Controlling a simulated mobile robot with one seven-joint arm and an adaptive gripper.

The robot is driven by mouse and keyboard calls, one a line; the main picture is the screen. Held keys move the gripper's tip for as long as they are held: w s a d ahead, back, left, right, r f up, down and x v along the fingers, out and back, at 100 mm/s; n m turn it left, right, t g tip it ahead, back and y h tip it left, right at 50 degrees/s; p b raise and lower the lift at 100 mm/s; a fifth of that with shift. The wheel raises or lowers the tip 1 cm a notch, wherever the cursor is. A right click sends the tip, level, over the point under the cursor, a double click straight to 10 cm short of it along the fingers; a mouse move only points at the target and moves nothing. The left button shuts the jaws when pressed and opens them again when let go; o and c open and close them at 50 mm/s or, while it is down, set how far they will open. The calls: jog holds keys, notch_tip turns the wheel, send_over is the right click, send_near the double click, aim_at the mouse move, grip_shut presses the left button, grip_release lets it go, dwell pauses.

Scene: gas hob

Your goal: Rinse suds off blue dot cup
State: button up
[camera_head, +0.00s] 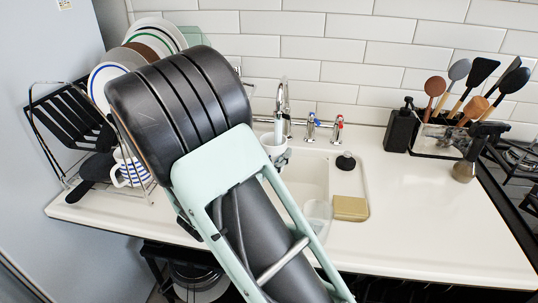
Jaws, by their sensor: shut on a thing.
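A small white cup (272,146) is under the tap spout (282,97), over the sink (303,183). A pale bluish stream seems to run from the spout into its mouth. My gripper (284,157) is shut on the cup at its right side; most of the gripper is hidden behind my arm. The cup looks roughly upright, with its lower left part covered by my arm. Any blue dots or suds on it are too small to make out.
A dish rack (42,137) with plates and a blue-striped mug (129,170) is left. Blue (311,125) and red (338,127) tap handles, a sponge (350,208), a soap bottle (399,130) and a utensil holder (437,139) are right. The right counter is clear in front.

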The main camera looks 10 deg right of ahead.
aim_at(270, 158)
jog(key=shift+a, duration=0.1)
jog(key=shift+s+d+p+v, duration=0.15)
jog(key=shift+p+v, duration=0.1)
jog(key=shift+v, duration=1.05)
jog(key=shift+s+d+p+v, duration=0.15)
jog(key=shift+p+v, duration=0.15)
jog(key=shift+v, duration=1)
jog(key=shift+s+d+p+v, duration=0.15)
jog(key=shift+p+v, duration=0.1)
jog(key=shift+v, duration=1.05)
jog(key=shift+r, duration=0.1)
jog(key=s+a+r+p, duration=0.3)
jog(key=s+r+p, duration=0.1)
jog(key=shift+r+p, duration=0.1)
jog(key=shift+p, duration=0.25)
